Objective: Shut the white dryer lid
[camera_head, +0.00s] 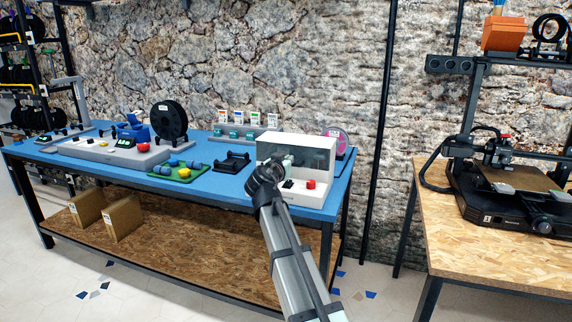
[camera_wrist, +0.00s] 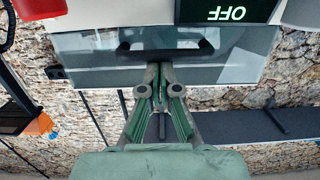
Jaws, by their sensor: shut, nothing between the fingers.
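The white dryer (camera_head: 325,192) stands at the right end of the blue table, with a red button on its front. Its lid (camera_head: 312,150) has a white top and a grey see-through front panel. I cannot tell whether a gap is left under the lid. In the wrist view the see-through panel (camera_wrist: 225,62) spans the upper middle, with a dark handle (camera_wrist: 165,50) on it. My gripper (camera_wrist: 159,100) is shut and empty, its fingertips close to the panel by the handle; contact is unclear. In the head view my arm covers the dryer's left front.
A display reading OFF (camera_wrist: 228,13) and a red button (camera_wrist: 38,8) show in the wrist view. On the blue table (camera_head: 225,187), a black stand (camera_head: 233,162), a green tray (camera_head: 180,175) and a black spool (camera_head: 168,121) lie left of the dryer. A printer (camera_head: 510,190) stands right.

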